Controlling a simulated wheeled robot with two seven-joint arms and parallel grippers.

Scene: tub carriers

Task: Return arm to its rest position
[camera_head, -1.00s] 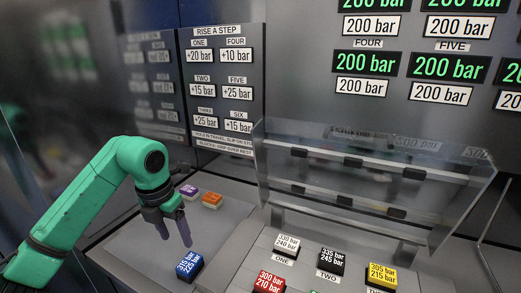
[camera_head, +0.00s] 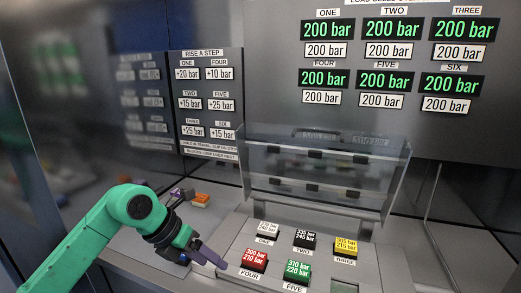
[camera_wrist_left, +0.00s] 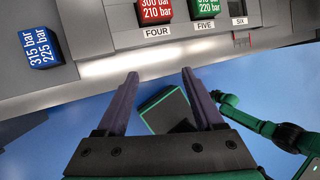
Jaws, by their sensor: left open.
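My left gripper (camera_head: 212,256) is at the end of the green arm, its purple fingers pointing lower right beside slot FOUR of the panel. In the left wrist view its two fingers (camera_wrist_left: 160,78) stand apart with nothing between them. A blue block (camera_wrist_left: 40,38) marked 315 bar and 225 bar rests on the grey surface at the upper left of that view, apart from the fingers. In the head view the gripper mostly hides it.
The sloped panel holds white (camera_head: 267,231), black (camera_head: 304,239), yellow (camera_head: 346,246), red (camera_head: 254,260) and green (camera_head: 298,271) blocks. SIX has an empty recess (camera_wrist_left: 242,38). A raised clear cover (camera_head: 325,175) stands behind. An orange block (camera_head: 201,200) lies on the left shelf.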

